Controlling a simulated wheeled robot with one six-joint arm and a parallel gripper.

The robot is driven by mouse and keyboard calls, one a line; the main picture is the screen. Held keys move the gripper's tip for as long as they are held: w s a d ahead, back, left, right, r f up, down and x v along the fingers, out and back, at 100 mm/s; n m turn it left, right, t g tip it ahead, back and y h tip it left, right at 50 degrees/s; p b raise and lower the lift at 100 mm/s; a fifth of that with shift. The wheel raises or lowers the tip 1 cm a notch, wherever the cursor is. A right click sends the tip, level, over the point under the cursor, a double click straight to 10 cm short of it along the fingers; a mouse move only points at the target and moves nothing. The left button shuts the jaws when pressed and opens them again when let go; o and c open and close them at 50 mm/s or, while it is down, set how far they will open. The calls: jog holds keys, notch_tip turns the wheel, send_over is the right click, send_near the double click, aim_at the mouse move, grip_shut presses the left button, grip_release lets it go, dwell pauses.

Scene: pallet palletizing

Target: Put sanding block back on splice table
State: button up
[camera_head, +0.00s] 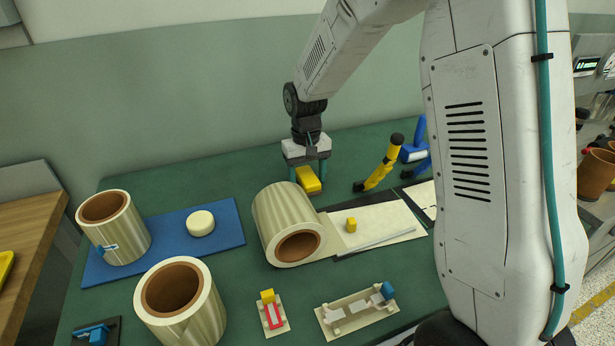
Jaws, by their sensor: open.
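My gripper (307,179) is open over the far middle of the green table, its two teal fingers pointing down. A yellow block (309,181), which looks like the sanding block, is between or just in front of the fingers. I cannot tell whether it touches them or rests on the table. A pale flat board (385,222), perhaps the splice table, lies to the right of the middle roll.
A large film roll (283,215) lies just in front of my gripper. Two more rolls stand at left (122,240) and front (190,310). A blue mat (222,219) holds a white disc (200,223). A yellow-black tool (380,167) stands right of my gripper.

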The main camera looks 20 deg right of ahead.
aim_at(306, 173)
notch_tip(306, 173, up, 12)
jog(key=s+r, duration=0.5)
jog(key=s+d+r+t, duration=0.1)
jog(key=s+d+t, duration=0.1)
jog(key=s, duration=2.5)
jog(key=shift+d+r, duration=0.2)
jog(key=shift+d, duration=0.35)
jog(key=shift+c, duration=0.3)
